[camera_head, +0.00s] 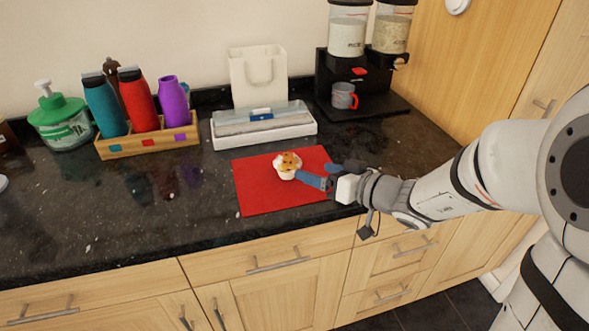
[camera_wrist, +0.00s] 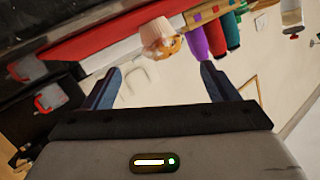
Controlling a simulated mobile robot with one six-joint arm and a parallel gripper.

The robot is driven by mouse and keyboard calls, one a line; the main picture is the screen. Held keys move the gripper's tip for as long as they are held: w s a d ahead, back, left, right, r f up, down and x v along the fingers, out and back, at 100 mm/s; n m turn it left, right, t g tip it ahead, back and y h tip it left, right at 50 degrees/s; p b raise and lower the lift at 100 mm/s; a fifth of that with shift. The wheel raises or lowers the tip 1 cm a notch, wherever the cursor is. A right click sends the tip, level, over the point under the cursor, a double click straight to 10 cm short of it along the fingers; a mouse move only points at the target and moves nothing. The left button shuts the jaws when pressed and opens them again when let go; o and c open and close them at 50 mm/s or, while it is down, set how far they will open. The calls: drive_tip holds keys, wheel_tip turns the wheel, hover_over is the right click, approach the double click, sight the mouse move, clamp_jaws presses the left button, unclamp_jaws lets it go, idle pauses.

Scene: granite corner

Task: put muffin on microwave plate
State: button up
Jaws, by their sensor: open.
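The muffin (camera_head: 287,165), in a white paper cup with an orange-brown top, stands on a red mat (camera_head: 253,190) on the dark counter. It also shows in the wrist view (camera_wrist: 160,38), ahead of the fingertips and roughly centred between them. My gripper (camera_head: 318,174) is open, with blue fingers, just right of the muffin and low over the mat. One finger appears close to the muffin in the head view; I cannot tell whether it touches. In the wrist view my gripper (camera_wrist: 160,69) has nothing between its fingers. No microwave or microwave plate is in view.
A wooden box (camera_head: 150,145) holds bottles at the left. The counter's front left is clear.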

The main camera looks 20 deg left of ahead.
sight(297, 167)
drive_tip(key=shift+w+a+f, duration=0.15)
drive_tip(key=shift+w+a, duration=0.1)
drive_tip(key=p+x, duration=0.1)
drive_tip(key=x, duration=0.6)
drive_tip(key=shift+s+a+f+p, duration=0.1)
drive_tip(key=shift+s+a+p, duration=0.1)
drive_tip(key=shift+p, duration=0.2)
drive_tip(key=c, duration=0.7)
